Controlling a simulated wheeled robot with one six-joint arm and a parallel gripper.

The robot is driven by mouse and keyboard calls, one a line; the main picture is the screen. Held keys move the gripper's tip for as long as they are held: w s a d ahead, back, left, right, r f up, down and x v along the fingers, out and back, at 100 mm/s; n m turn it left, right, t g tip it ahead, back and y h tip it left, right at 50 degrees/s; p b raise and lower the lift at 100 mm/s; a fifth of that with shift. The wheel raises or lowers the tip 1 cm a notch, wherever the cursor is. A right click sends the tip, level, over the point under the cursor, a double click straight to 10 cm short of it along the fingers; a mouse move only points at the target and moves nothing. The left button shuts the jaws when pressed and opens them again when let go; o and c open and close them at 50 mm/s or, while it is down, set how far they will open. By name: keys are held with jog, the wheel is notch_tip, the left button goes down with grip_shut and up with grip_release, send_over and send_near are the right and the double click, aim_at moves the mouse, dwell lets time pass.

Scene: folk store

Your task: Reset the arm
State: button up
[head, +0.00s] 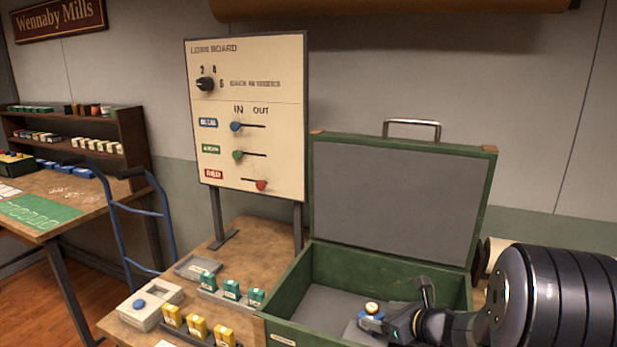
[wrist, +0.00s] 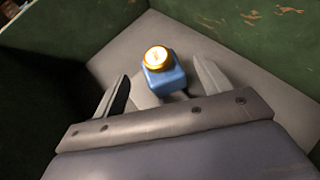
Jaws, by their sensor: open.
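My gripper (head: 403,312) reaches in from the right, low inside the open green case (head: 290,283). In the wrist view my gripper (wrist: 160,72) has its two fingers spread apart. A small blue block with a round brass-coloured top (wrist: 165,80) stands on the case's grey floor, between or just beyond the fingertips. Gaps show on both sides of it, so I see no grip. The blue block also shows in the head view (head: 371,323), just left of the fingers. Part of the case's floor is hidden behind my arm.
The case's raised lid (head: 400,200) stands behind my arm, and its walls surround the gripper. Left of the case are teal boxes (head: 231,289), yellow boxes (head: 196,326) and a white button box (head: 150,307). A loan board (head: 248,110) stands behind them.

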jog(key=shift+s+d+r, duration=0.1)
jog(key=shift+s+d, duration=0.05)
jog(key=shift+s, duration=0.05)
jog(key=shift+r, duration=0.1)
